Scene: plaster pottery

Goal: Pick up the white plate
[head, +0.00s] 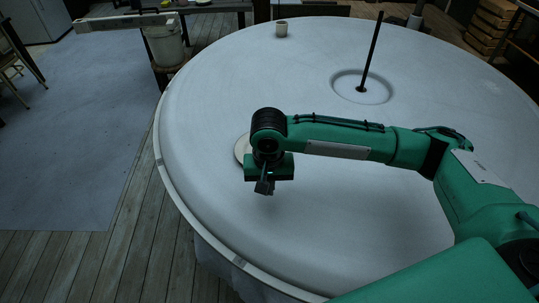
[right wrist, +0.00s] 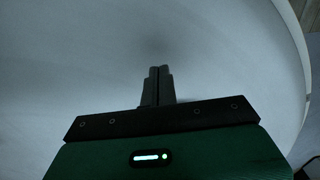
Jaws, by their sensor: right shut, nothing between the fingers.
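The white plate (head: 241,148) lies on the large round white table, left of its middle. My right wrist hides most of it in the head view, so only its left edge shows. My right gripper (head: 264,189) is shut and empty, pointing down over the table in front of the plate. In the right wrist view the gripper's fingers (right wrist: 160,72) are together with only bare table surface beyond them. The plate does not show in that view. My left gripper is not in view.
The white table (head: 330,240) is mostly bare. A small cup (head: 281,28) stands near its far edge. A dark rod (head: 371,52) rises, tilted, from a round recess (head: 347,88) at the back right. A bucket (head: 166,43) stands beyond the table at the upper left.

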